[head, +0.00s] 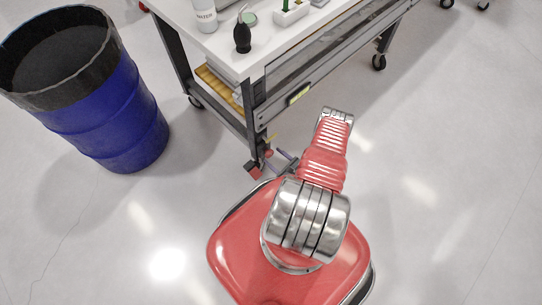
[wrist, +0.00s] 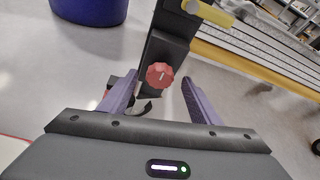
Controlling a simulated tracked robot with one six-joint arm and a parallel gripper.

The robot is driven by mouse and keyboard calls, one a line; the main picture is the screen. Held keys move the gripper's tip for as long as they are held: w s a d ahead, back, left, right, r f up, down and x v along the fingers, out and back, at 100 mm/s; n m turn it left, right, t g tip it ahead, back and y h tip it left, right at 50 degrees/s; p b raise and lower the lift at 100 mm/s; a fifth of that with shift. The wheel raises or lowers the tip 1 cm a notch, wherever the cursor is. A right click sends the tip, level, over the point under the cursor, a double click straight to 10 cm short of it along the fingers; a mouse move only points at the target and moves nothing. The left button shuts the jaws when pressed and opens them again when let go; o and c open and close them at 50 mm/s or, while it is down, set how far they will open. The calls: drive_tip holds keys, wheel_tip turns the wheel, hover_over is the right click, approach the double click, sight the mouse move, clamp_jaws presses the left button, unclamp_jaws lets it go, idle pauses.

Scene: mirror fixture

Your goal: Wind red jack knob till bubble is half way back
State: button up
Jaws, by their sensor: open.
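The red jack knob (wrist: 160,75) has a white mark on its face. It sits on a dark upright leg (wrist: 165,50) in the wrist view. My gripper (wrist: 162,80) is open, with its two purple fingers spread to the left and right of the knob in the picture. No contact shows, and I cannot tell how deep the knob lies between the tips. In the head view a yellow-green level (head: 299,94) is on the bench's front rail. Its bubble is too small to make out. My arm hides most of the gripper there.
The white-topped bench (head: 280,45) stands on wheeled legs and carries a white bottle (head: 205,15) and a black bulb-shaped thing (head: 242,36). A blue drum (head: 115,115) with a dark liner stands at left. The floor to the right is clear.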

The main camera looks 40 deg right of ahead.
drive_tip(key=shift+x, duration=1.4)
drive_tip(key=c, duration=0.9)
drive_tip(key=shift+a, duration=0.25)
drive_tip(key=shift+c, duration=0.8)
drive_tip(key=shift+d, duration=0.15)
